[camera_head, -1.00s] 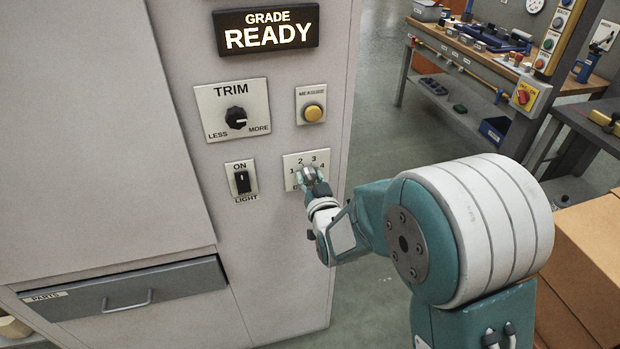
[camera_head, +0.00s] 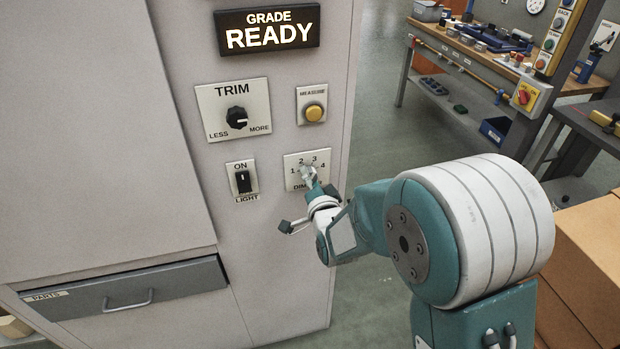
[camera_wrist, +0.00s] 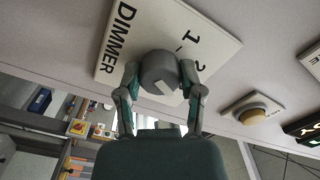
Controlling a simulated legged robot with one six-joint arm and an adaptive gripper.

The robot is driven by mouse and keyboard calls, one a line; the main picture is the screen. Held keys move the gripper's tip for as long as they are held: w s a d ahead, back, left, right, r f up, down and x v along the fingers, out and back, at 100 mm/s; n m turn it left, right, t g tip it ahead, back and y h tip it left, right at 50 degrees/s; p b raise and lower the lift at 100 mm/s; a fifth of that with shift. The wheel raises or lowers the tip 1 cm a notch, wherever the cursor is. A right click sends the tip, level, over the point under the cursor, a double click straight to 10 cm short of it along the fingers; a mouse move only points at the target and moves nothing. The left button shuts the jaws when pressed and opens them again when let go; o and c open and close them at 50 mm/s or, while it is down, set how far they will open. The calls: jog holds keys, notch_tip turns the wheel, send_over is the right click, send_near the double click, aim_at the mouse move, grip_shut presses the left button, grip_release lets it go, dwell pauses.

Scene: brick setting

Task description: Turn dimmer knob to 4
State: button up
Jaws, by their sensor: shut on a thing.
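The dimmer plate (camera_head: 291,182) is a pale panel on the cabinet front. The numbers 1, 2, 3 and 4 show in an arc on it. In the wrist view the plate (camera_wrist: 117,62) shows DIMMER, 1 and part of 2. My gripper (camera_wrist: 160,82) is shut on the knob, one finger at each side. In the head view my gripper (camera_head: 310,176) covers the knob and part of the plate, so the exact setting cannot be told there.
A TRIM knob (camera_head: 237,118), a yellow MEASURE button (camera_head: 313,112) and a black LIGHT switch (camera_head: 243,181) surround the dimmer. A lit GRADE READY sign (camera_head: 267,29) is above. A drawer (camera_head: 125,288) is at lower left. Cardboard boxes (camera_head: 585,255) stand at right.

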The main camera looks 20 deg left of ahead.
jog(key=m, duration=0.5)
jog(key=shift+m, duration=0.3)
jog(key=shift+f+m, duration=0.1)
jog(key=shift+m, duration=1.8)
jog(key=shift+d+f, duration=0.1)
jog(key=o, duration=1.2)
jog(key=shift+w, duration=0.1)
jog(key=shift+c, duration=0.2)
jog(key=v, duration=1.1)
jog(key=shift+s, duration=0.45)
